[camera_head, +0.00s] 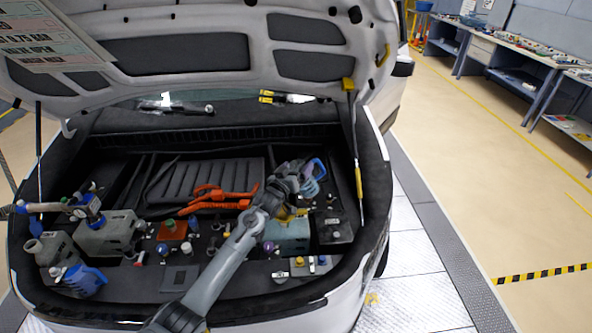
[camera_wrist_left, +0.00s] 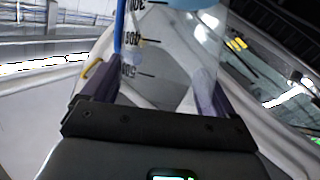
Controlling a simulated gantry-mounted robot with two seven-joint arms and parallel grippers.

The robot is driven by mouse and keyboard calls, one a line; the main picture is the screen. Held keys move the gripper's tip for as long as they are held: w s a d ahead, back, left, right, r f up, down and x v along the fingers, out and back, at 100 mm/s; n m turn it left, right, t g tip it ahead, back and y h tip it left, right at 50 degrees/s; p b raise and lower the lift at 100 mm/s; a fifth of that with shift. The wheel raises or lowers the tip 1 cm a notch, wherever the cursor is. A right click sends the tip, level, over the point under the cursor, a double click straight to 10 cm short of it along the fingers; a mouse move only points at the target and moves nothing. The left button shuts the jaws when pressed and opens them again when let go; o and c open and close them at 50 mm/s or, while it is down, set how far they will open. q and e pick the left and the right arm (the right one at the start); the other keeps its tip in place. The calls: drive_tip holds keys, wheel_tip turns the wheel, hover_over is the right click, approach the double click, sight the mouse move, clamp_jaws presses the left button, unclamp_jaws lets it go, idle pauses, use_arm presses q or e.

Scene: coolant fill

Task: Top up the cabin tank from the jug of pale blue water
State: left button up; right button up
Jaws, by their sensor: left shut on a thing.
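My left gripper (camera_head: 298,182) is over the right half of the engine bay, shut on a clear jug with a blue handle (camera_head: 314,178). In the left wrist view the jug (camera_wrist_left: 165,60) stands between the two fingers (camera_wrist_left: 155,92), with black volume marks and a pale blue patch at the top edge. Its spout and water level cannot be made out. A grey-green tank (camera_head: 288,237) lies just below the gripper, partly hidden by the arm. Another grey tank (camera_head: 107,236) stands at the left. No label shows which is the cabin tank. My right gripper is not in view.
A blue jug (camera_head: 86,281) and an open-necked grey container (camera_head: 54,248) stand at the front left. Orange cables (camera_head: 222,198) cross the middle. The raised hood (camera_head: 180,55) hangs above, with a prop (camera_head: 355,150) at the right. Small coloured caps crowd the bay.

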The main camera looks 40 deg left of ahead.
use_arm(q)
drive_tip(key=shift+f+b, duration=0.15)
drive_tip(key=shift+b, duration=0.65)
drive_tip(key=shift+r, duration=0.2)
drive_tip(key=shift+r+p, duration=0.35)
drive_tip(key=shift+p, duration=0.3)
drive_tip(key=r+m+g+p, duration=0.1)
drive_tip(key=g+p, duration=0.1)
drive_tip(key=p, duration=0.1)
drive_tip(key=shift+w+m+p, duration=0.1)
drive_tip(key=shift+m+p, duration=0.2)
drive_tip(key=shift+m, duration=0.1)
drive_tip(key=shift+r+g+p, duration=0.1)
drive_tip(key=shift+g+p, duration=0.3)
drive_tip(key=shift+p, duration=0.15)
drive_tip(key=shift+w+d+m+g+p, duration=0.1)
drive_tip(key=shift+m+g+p, duration=0.2)
drive_tip(key=shift+m+g, duration=0.1)
